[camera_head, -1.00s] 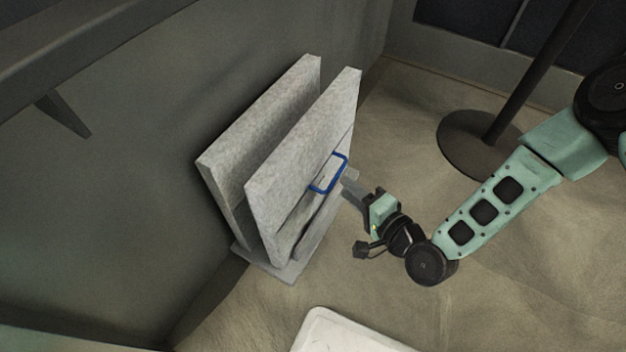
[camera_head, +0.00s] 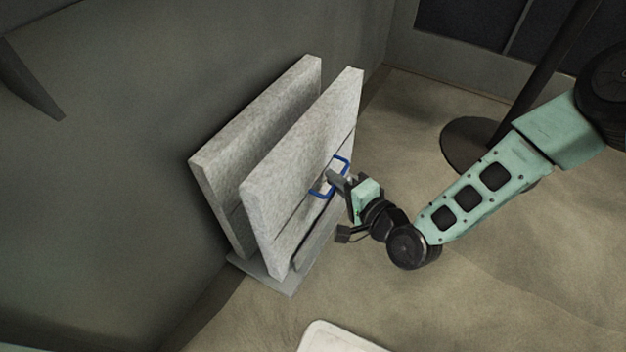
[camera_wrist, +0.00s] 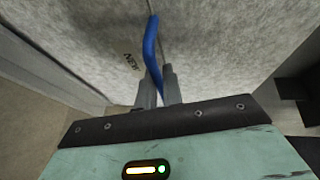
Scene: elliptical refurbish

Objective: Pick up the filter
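The filter (camera_head: 305,165) is a thick pale grey panel with a blue handle (camera_head: 341,162) on its right face. It stands upright and leaning in a grey stand, in front of a second, similar panel (camera_head: 245,145). In the wrist view the filter's grey face (camera_wrist: 225,45) fills the top and carries the letters NEW. My gripper (camera_head: 335,180) is at the handle. In the wrist view the narrow fingers (camera_wrist: 160,88) are close together, with the blue handle (camera_wrist: 151,45) between them; they look shut on it. The lower end of the handle is hidden between the fingers.
The flat grey stand base (camera_head: 268,275) rests on the sandy floor. A wall runs close behind the panels. A dark pole with a round foot (camera_head: 470,145) stands to the right, behind my arm. A white-edged object (camera_head: 335,338) lies at the bottom edge.

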